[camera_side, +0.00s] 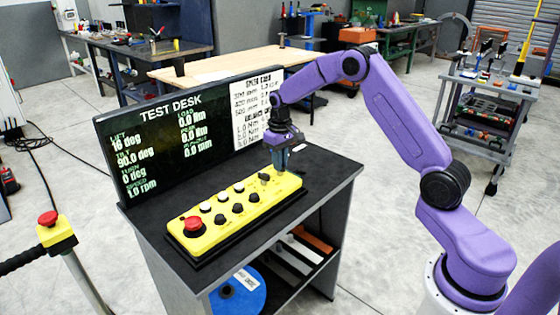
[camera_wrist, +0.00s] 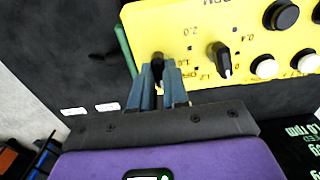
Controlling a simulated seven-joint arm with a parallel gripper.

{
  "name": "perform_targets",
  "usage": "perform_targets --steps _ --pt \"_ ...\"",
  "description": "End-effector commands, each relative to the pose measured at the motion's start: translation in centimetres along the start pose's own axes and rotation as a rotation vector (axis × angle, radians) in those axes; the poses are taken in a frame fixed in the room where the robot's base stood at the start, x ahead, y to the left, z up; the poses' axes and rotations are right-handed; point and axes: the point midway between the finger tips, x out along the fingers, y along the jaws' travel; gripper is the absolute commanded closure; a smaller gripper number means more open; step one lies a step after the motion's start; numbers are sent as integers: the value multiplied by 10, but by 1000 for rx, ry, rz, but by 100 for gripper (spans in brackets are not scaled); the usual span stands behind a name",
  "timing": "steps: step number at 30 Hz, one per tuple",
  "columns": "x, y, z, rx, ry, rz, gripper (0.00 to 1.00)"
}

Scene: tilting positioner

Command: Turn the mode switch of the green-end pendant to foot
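The yellow pendant (camera_side: 222,222) lies on the black desk top, with a red mushroom button at its left end. A green strip (camera_wrist: 124,48) shows at its end in the wrist view. My gripper (camera_side: 279,168) points down over the pendant's right end. In the wrist view my gripper (camera_wrist: 159,74) has its blue-grey fingers on either side of a small dark knob (camera_wrist: 157,57). The fingers hide much of it, and I cannot tell whether they press on it. Another black knob with a white pointer (camera_wrist: 222,62) stands beside it. No "foot" label is readable.
Black and white buttons (camera_side: 221,219) fill the rest of the pendant's face. A "TEST DESK" display (camera_side: 170,145) stands behind the pendant. A separate yellow box with a red button (camera_side: 56,230) stands on a post at left.

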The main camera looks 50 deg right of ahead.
Motion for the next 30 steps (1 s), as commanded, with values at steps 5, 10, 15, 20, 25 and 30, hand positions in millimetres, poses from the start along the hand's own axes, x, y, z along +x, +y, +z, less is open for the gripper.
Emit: perform_targets --steps 5,10,15,20,25,30 --pt "0 0 0 7 0 0 100" --pt "-1 0 0 50 0 0 100" --pt "0 0 0 147 -1 0 100" --pt "-1 0 0 281 0 0 100" --pt "-1 0 0 442 0 0 100" --pt "-1 0 0 604 1 0 100"
